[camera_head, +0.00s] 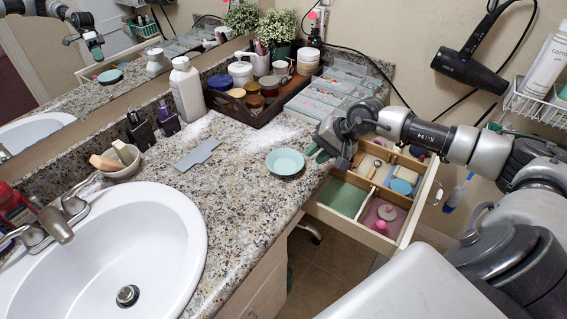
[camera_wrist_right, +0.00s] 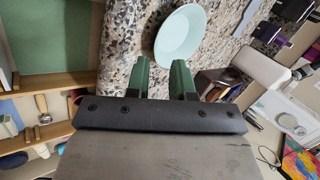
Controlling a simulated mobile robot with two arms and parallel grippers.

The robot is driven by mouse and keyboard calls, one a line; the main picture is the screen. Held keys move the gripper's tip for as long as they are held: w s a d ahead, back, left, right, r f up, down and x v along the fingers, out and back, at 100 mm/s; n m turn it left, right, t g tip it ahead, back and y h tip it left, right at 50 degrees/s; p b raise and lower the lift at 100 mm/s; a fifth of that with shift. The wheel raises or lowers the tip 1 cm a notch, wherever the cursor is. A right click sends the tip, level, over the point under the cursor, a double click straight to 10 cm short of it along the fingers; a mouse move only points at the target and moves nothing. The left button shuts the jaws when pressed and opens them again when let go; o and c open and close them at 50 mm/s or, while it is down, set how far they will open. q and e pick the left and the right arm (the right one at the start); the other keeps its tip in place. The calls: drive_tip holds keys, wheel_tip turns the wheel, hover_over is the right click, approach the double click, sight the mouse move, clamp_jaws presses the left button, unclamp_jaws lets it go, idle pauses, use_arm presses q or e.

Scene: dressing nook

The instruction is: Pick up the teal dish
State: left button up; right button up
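The teal dish (camera_head: 285,161) is a small, shallow round bowl that sits upright on the granite counter near its right edge. It looks empty. In the right wrist view the dish (camera_wrist_right: 180,36) lies just beyond my fingertips, a little to the right of the middle. My right gripper (camera_head: 312,152) is just right of the dish in the head view, apart from it. Its two green-tipped fingers (camera_wrist_right: 160,75) are spread with nothing between them. My left gripper is not in the head view directly; the mirror shows an arm and gripper at upper left.
The granite counter (camera_head: 232,190) holds a grey flat plate (camera_head: 198,154), a white sink (camera_head: 110,255), a dark tray of jars (camera_head: 262,112) and a clear organizer (camera_head: 325,95). An open compartmented drawer (camera_head: 372,236) juts out below my right gripper. A hair dryer (camera_head: 468,70) hangs at right.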

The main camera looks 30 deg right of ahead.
sight(300, 168)
drive_tip(key=x, duration=0.3)
drive_tip(key=p+x, duration=0.1)
drive_tip(key=x, duration=0.2)
drive_tip(key=shift+a+f, duration=0.2)
drive_tip(key=shift+a, duration=0.3)
drive_tip(key=shift+c, duration=0.2)
clamp_jaws()
